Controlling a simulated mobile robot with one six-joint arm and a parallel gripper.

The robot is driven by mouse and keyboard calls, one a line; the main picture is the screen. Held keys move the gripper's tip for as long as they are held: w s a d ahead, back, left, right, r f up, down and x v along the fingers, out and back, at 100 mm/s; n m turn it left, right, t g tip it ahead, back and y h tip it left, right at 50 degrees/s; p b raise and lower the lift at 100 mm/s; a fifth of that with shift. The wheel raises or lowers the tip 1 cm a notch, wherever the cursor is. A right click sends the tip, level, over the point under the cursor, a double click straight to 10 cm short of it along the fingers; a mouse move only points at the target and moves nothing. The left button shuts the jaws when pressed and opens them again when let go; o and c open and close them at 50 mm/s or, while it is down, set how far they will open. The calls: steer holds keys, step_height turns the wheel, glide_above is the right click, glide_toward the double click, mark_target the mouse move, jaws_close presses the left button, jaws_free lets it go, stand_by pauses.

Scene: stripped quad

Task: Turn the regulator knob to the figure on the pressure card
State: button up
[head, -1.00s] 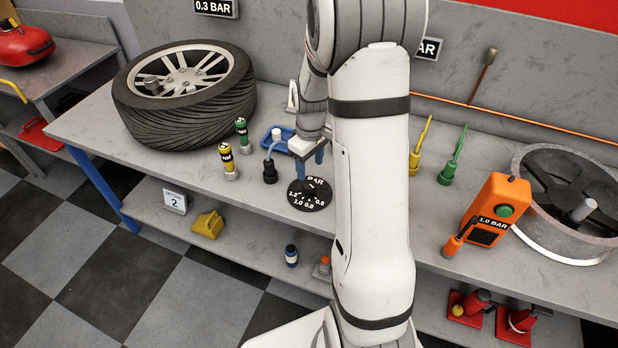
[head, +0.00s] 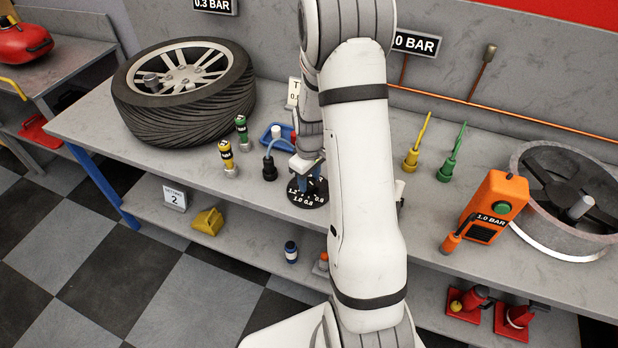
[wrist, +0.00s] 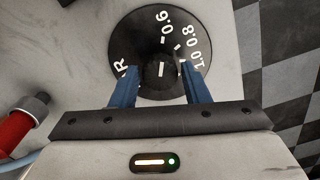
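The regulator is a round black dial (head: 308,201) with white figures on the bench top. The wrist view shows 0.6, 0.8 and 1.0 on it. Its dark knob (wrist: 160,72) is at the dial's centre, with a short white mark on top; which figure it points at is unclear. My gripper (wrist: 162,72) is open, with one blue finger on each side of the knob and a slight gap seeming to show. In the head view, my gripper (head: 306,182) is over the dial. A white card (head: 293,93) behind my arm is partly hidden; its figure is not fully readable.
A yellow-topped valve (head: 228,160) and a blue tray (head: 277,135) stand left of and behind my gripper. Wall plates read 0.3 BAR (head: 215,5) and partly hidden "0 BAR" (head: 417,43). An orange unit (head: 492,210) reads 1.0 BAR. A front card (head: 174,198) shows 2.

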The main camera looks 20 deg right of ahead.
steer(key=c, duration=0.6)
steer(key=shift+c, duration=0.2)
steer(key=m+b, duration=0.2)
steer(key=m, duration=0.1)
steer(key=shift+f+m, duration=0.1)
steer(key=shift+m, duration=0.3)
steer(key=shift+m+b, duration=0.7)
steer(key=shift+m, duration=1.2)
steer(key=shift+a, duration=0.1)
steer(key=o, duration=1)
